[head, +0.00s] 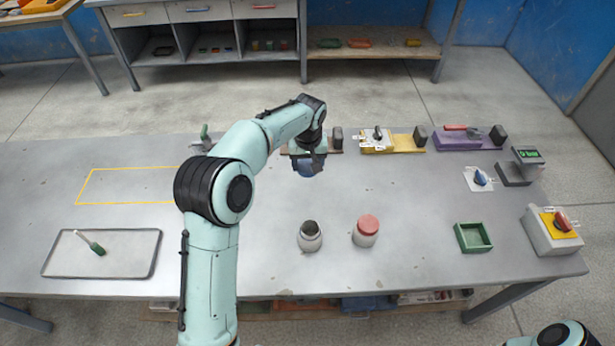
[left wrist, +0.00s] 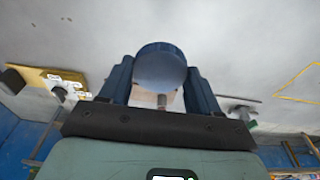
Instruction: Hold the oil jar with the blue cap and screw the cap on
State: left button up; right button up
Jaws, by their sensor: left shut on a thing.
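My left gripper (head: 310,166) is shut on the round blue cap (left wrist: 160,65), which sits between its two blue fingers in the left wrist view. In the head view the gripper points down over the back middle of the table, and its fingers largely hide the cap. An open grey jar (head: 310,237) stands upright at the front middle, its dark mouth facing up. It is in front of the left gripper and apart from it. My right gripper is out of view.
A jar with a red cap (head: 366,231) stands right of the open jar. A green tray (head: 473,238) and a switch box (head: 553,232) are farther right. A grey tray (head: 101,256) with a brush lies left. Several tools line the back edge. Table around the open jar is clear.

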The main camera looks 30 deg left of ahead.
aim_at(307, 164)
pick_arm(q)
jog(key=shift+r, duration=1.55)
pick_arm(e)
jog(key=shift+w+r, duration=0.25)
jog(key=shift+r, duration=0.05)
